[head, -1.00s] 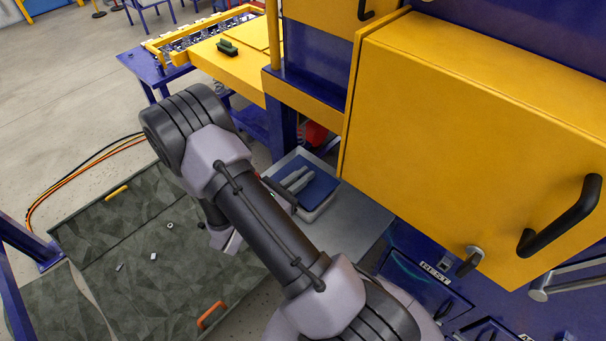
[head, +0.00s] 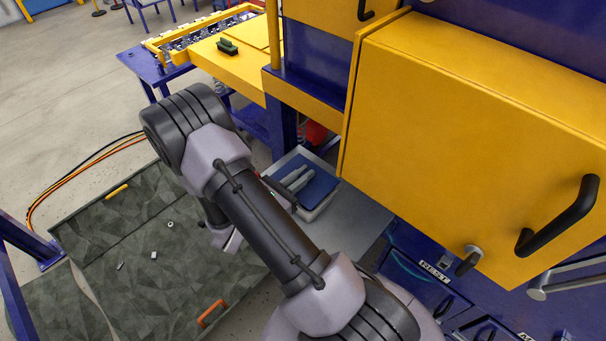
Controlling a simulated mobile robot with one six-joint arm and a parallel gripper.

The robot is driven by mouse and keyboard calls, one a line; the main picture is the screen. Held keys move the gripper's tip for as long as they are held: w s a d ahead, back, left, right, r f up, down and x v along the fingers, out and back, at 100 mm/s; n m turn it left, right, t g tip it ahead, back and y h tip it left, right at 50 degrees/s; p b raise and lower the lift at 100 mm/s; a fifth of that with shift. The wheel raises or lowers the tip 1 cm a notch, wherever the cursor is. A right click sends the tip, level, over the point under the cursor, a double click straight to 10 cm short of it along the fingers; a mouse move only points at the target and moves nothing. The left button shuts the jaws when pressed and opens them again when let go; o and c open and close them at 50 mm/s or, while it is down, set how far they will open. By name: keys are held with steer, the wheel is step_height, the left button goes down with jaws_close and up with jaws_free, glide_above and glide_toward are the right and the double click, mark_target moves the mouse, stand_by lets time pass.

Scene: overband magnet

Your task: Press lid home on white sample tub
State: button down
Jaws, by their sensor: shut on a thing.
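I cannot make out the white sample tub or its lid in the head view. My arm crosses the middle of the picture and covers the area where its end is. My gripper's fingers are hidden behind the arm, so what they hold does not show. A small dark part with a tiny green spot shows at the right edge of my forearm; I cannot tell what it is.
A pale tray (head: 318,212) with a blue inside and grey rod-like items stands on a grey metal surface (head: 352,222). A yellow cabinet door (head: 460,140) with black handles fills the right.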

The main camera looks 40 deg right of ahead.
steer(key=shift+f+b, duration=0.7)
steer(key=shift+f, duration=0.3)
stand_by(0.4)
steer(key=c, duration=1.4)
jaws_free()
steer(key=s+a+r+p, duration=0.1)
steer(key=a+p, duration=0.3)
steer(key=a, duration=1.3)
steer(key=shift+s+a+r, duration=0.15)
steer(key=shift+s+r, duration=0.05)
steer(key=shift+r, duration=0.1)
